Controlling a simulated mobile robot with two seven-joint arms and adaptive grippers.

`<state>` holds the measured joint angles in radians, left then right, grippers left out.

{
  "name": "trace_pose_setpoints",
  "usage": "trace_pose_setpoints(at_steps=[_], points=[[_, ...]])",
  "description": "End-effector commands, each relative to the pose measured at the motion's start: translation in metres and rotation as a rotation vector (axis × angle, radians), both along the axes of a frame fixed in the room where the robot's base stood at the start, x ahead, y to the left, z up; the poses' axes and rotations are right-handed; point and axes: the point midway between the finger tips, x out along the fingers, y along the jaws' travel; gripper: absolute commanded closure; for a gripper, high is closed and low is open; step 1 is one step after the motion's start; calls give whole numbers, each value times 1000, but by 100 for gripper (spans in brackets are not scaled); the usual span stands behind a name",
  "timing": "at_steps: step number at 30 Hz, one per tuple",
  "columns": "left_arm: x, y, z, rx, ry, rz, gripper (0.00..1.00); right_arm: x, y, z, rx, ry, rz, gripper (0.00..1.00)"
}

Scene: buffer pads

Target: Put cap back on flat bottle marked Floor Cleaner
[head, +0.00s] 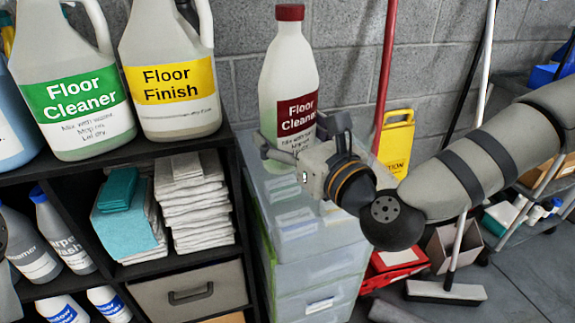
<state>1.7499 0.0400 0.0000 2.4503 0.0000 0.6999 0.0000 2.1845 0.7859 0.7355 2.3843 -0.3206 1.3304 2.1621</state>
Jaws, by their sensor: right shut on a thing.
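The flat bottle (287,72) with a dark red label reading "Floor Cleaner" stands upright on a translucent plastic drawer unit (318,268). A red cap (290,12) sits on top of its neck; whether it is fully tightened cannot be told. My right gripper (296,147) reaches in from the right, low on the bottle. One finger passes across the front to the bottle's left side, and the other is at its right side. It is shut on the bottle, and my wrist hides part of its lower right. My left gripper does not show.
Large jugs, a green-labelled Floor Cleaner (75,104) and a yellow-labelled Floor Finish (170,82), stand on the black shelf close left. Folded cloths (195,205) lie below. A red pole (386,70) and yellow caution sign (396,142) stand behind, against the block wall.

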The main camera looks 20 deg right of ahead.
Motion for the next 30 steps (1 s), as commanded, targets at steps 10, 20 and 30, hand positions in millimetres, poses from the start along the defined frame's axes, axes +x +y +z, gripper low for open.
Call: trace_pose_setpoints(at_steps=[10, 20, 30], points=[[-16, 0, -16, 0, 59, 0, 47, 78, -20, -49, -2, 8, -1, 97], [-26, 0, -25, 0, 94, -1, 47, 111, -28, -86, 1, 2, 0, 97], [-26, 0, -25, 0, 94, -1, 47, 113, -28, -87, 0, -1, -1, 97]])
